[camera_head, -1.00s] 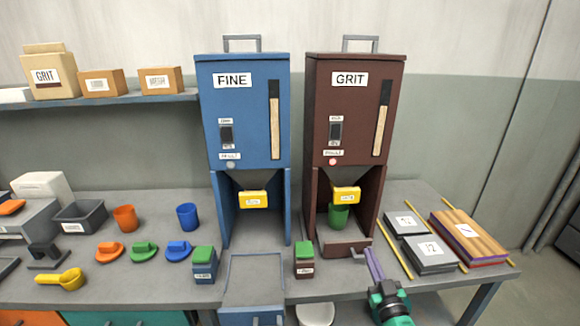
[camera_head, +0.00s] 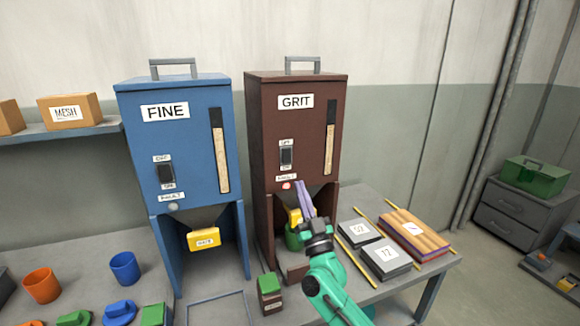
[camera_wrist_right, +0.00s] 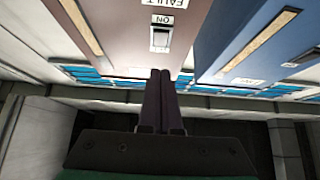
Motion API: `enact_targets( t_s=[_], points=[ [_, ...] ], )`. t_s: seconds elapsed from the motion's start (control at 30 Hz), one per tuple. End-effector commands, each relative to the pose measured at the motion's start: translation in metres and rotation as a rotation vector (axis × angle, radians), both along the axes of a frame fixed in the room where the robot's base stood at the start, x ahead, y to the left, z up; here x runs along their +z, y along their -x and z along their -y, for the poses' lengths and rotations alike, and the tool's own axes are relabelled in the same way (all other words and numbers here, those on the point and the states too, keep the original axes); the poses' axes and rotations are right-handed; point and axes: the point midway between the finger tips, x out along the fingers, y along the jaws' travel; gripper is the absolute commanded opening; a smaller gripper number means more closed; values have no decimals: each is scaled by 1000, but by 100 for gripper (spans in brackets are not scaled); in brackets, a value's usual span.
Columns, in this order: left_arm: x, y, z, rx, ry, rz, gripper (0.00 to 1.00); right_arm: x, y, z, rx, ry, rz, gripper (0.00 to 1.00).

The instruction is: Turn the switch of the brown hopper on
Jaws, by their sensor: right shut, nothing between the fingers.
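The brown hopper (camera_head: 262,125), labelled GRIT, stands on the bench. Its dark switch (camera_head: 286,155) is on the front, between a label above and one below. A lit red fault lamp (camera_head: 286,185) sits under it. In the right wrist view the switch (camera_wrist_right: 160,38) shows beside an upside-down ON label. My right gripper (camera_head: 304,188) is shut and empty, in front of the hopper, below and right of the switch. The fingers look apart from the switch. The switch's exact tilt is unclear. My left gripper is out of view.
A blue hopper (camera_head: 190,110), labelled FINE, stands to the left. A green cup (camera_head: 292,240) is under the brown hopper's yellow outlet (camera_head: 294,216), partly behind my arm. Dark plates (camera_head: 386,257) and a stack of boards (camera_head: 416,233) lie to the right.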

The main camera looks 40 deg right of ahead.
Motion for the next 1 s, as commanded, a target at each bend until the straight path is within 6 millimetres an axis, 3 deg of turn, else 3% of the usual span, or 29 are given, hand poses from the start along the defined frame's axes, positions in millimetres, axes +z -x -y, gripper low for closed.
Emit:
enact_targets(
  t_s=[0.03, 0.2, 0.4, 0.83, 1.0],
  points=[
    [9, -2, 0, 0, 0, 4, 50, 13, -9, 3, 0, 2, 2, 0],
    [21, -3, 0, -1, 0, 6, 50, 36, -36, 13, -1, 2, 2, 0],
    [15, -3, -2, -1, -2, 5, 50, 26, -66, 23, 0, 2, 0, 0],
    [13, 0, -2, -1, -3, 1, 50, 23, -73, 26, 0, 0, 1, 0],
    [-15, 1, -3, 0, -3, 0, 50, 13, -77, 27, -1, 12, 37, 0]
  ],
)
